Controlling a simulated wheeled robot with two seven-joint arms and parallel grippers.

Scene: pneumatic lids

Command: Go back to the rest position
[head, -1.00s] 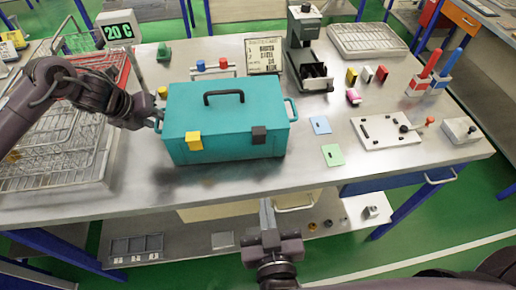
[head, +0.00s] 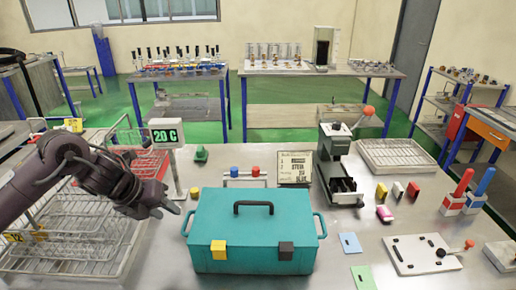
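The teal toolbox (head: 250,232) stands on the metal table with its lid down. It has a black top handle, a yellow latch and a dark latch on its front. My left gripper (head: 168,208) shows in the head view just left of the toolbox, near its left side handle (head: 187,222). It looks clear of the box, but any small gap is hard to judge. Its fingers are small and dark, so I cannot tell whether they are open or shut. My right gripper is outside the view.
Wire baskets (head: 75,230) lie under and beside my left arm. A display reading 20 C (head: 166,136) stands behind the gripper. A dark press-like device (head: 338,165), a wire tray (head: 397,155) and a white plate (head: 422,255) occupy the right side. Benches stand at the back.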

